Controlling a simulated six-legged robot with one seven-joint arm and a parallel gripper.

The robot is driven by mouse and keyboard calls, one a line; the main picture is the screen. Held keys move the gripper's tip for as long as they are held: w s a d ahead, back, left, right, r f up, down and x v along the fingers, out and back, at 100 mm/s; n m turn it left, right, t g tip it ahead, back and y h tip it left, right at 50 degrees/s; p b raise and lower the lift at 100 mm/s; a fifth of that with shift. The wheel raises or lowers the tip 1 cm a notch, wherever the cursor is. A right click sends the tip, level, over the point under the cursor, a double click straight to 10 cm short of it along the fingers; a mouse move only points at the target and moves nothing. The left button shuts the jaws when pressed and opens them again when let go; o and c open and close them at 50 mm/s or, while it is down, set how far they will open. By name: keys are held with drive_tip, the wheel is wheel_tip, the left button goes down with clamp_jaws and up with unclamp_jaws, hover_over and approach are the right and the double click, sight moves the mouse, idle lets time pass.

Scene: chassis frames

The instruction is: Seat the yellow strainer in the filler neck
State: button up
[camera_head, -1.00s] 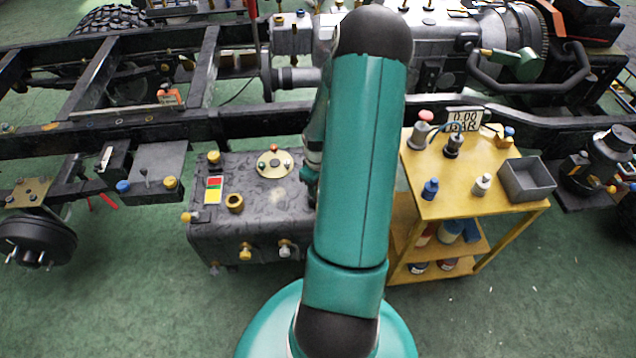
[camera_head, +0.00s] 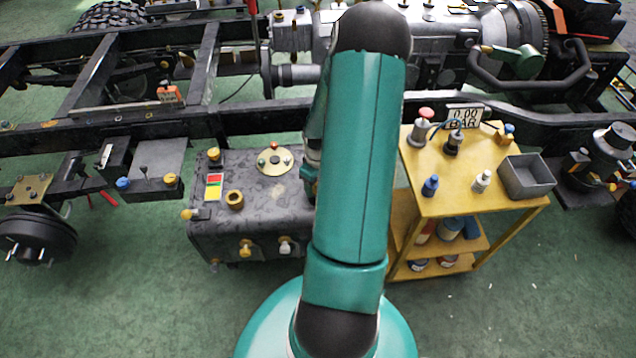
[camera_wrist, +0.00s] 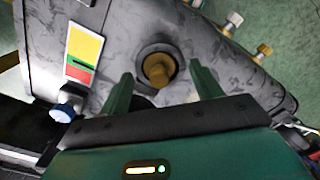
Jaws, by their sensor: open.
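The yellow strainer (camera_head: 235,199) shows on top of the dark tank as a brass-yellow ring with a dark middle. In the wrist view the strainer (camera_wrist: 158,70) stands at the dark round collar of the filler neck (camera_wrist: 174,48). It appears to be inside the collar, a little off its middle; I cannot tell how deep it sits. My gripper (camera_wrist: 160,70) is open. Its two green fingers are on either side of the strainer, with visible gaps to it. In the head view my own arm hides the gripper.
The tank (camera_head: 265,218) carries a red-yellow label (camera_head: 214,186) and a round plate (camera_head: 274,161). A yellow cart (camera_head: 455,200) with bottles and a grey bin (camera_head: 527,178) stands on the right. The black chassis rail (camera_head: 120,133) runs behind the tank. Green floor lies clear in front.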

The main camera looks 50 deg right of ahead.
wheel_tip(320, 180, up, 13)
idle(0.3)
idle(0.5)
